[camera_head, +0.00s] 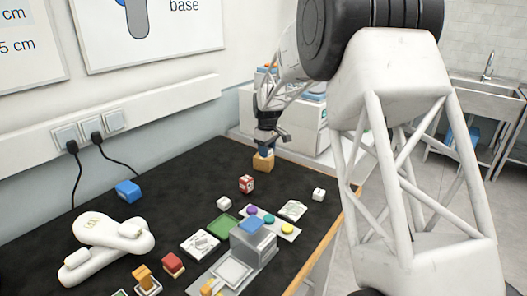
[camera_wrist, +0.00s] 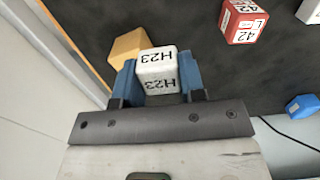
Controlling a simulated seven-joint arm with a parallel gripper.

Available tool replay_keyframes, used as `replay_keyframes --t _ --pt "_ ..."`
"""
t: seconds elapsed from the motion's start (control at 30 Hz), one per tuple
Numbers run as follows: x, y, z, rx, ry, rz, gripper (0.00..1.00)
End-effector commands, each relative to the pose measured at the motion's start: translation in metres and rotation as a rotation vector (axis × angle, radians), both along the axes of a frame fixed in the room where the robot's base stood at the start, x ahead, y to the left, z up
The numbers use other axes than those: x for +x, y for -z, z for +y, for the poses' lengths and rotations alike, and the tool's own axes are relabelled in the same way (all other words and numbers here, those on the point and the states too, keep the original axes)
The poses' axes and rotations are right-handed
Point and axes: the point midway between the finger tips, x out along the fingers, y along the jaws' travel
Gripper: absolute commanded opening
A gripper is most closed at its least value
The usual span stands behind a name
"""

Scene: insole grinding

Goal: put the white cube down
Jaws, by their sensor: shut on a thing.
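A white cube (camera_wrist: 157,70) marked H23 sits between the two blue fingers of my gripper (camera_wrist: 158,82) in the wrist view. The fingers are shut on it from both sides. In the head view my gripper (camera_head: 265,149) is at the far end of the black table, just above a tan block (camera_head: 263,163). The held cube cannot be made out there. The tan block also shows behind the held cube in the wrist view (camera_wrist: 126,46). I cannot tell whether the cube touches it.
A red-and-white cube (camera_head: 247,184) and another white cube (camera_head: 319,195) stand nearer on the black table (camera_head: 165,192). A blue block (camera_head: 128,191) is at the left. Several pads, a grey block (camera_head: 253,242) and a white device (camera_head: 105,240) fill the front. White boxes (camera_head: 300,125) stand behind.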

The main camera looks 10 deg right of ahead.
Motion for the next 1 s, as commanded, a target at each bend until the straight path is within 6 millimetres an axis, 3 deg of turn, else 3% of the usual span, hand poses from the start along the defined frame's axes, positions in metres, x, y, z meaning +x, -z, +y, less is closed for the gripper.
replay_keyframes --t 0.5,1.0 --pt "0.062 0.006 0.002 0.0 0.0 0.0 0.15" --pt "0.073 0.007 0.003 0.0 0.0 0.0 0.15"
